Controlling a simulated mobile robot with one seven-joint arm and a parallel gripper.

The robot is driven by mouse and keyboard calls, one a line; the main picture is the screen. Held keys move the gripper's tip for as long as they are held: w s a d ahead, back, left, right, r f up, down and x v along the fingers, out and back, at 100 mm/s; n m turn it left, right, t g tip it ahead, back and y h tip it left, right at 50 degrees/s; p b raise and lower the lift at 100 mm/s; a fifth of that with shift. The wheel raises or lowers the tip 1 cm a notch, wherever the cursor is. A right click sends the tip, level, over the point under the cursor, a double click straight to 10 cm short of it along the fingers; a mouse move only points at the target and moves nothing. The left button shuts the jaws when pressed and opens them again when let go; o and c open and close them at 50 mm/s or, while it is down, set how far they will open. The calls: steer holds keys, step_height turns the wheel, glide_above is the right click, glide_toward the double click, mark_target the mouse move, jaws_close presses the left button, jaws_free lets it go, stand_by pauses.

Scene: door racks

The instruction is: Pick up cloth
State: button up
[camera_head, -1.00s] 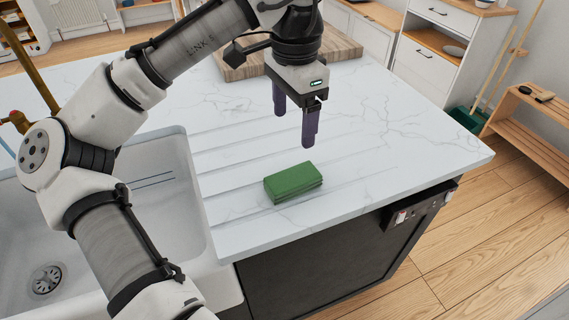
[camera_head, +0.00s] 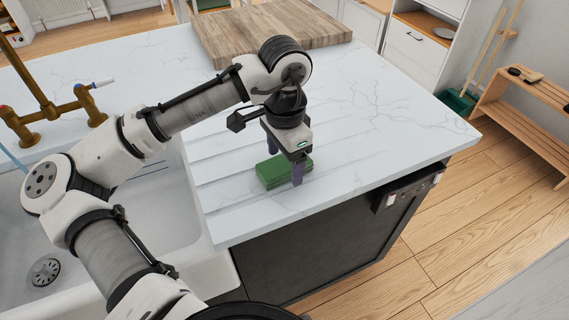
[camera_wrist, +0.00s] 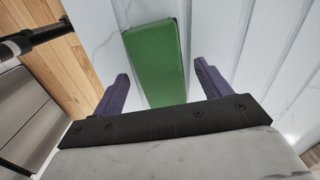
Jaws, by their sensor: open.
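The cloth is a folded green block (camera_head: 279,175) lying on the white marble counter (camera_head: 345,130), near its front edge and right of the sink. My gripper (camera_head: 284,168) is low over the cloth, pointing down, with its purple fingers apart. One finger shows in front of the cloth and the other behind it in the head view. In the wrist view the cloth (camera_wrist: 158,62) lies between and beyond the open fingers of my gripper (camera_wrist: 162,85), with a gap on both sides. I cannot tell whether the fingertips touch the counter.
A white sink (camera_head: 165,225) is at the left, with a brass tap (camera_head: 60,105) behind it. A wooden cutting board (camera_head: 265,35) lies at the back of the counter. The counter right of the cloth is clear up to its edge.

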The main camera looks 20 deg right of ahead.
mark_target(285, 163)
steer(key=shift+f, duration=0.3)
steer(key=c, duration=1.1)
steer(key=shift+o, duration=0.2)
step_height(285, 163, up, 20)
steer(key=o, duration=0.3)
steer(key=shift+c, duration=1.1)
